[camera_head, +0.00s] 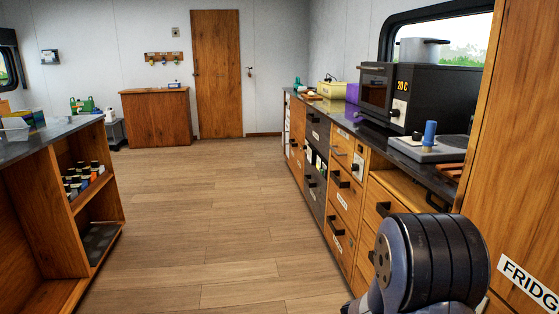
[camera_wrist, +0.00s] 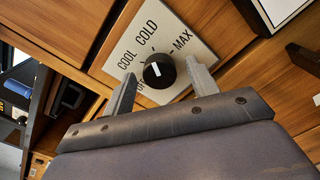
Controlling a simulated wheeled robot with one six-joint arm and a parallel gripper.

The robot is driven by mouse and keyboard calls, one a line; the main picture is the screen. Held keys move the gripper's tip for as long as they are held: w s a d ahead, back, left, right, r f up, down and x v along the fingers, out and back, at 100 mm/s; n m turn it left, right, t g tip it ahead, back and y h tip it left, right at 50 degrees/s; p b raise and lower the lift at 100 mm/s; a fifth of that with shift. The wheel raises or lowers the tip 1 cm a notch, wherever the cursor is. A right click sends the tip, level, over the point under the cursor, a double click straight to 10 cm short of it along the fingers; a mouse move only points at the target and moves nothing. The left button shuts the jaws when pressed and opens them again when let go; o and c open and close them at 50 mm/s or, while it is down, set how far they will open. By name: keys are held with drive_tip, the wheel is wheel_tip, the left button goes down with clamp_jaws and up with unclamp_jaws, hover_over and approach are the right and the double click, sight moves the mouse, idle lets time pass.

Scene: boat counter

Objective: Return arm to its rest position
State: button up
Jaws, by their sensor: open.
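My gripper (camera_wrist: 162,88) is open in the wrist view, its two fingers apart with nothing seen between them but the view of the panel behind. A black dial (camera_wrist: 159,70) with a white mark shows between the fingertips, on a white plate lettered COOL, COLD and MAX. I cannot tell whether the fingers touch the dial. In the head view my arm (camera_head: 430,260) is at the lower right, in front of the drawers; the gripper itself is not visible there.
A counter (camera_head: 350,127) with drawers runs along the right, bearing a black oven (camera_head: 415,95) and a hotplate (camera_head: 428,148). A tall FRIDGE cabinet (camera_head: 510,150) stands at the near right. An island with shelves (camera_head: 98,190) stands left. The wooden floor (camera_head: 200,220) between is clear.

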drive_tip(key=a+n+p, duration=0.6)
drive_tip(key=shift+s, duration=0.25)
idle(0.5)
drive_tip(key=shift+r, duration=0.15)
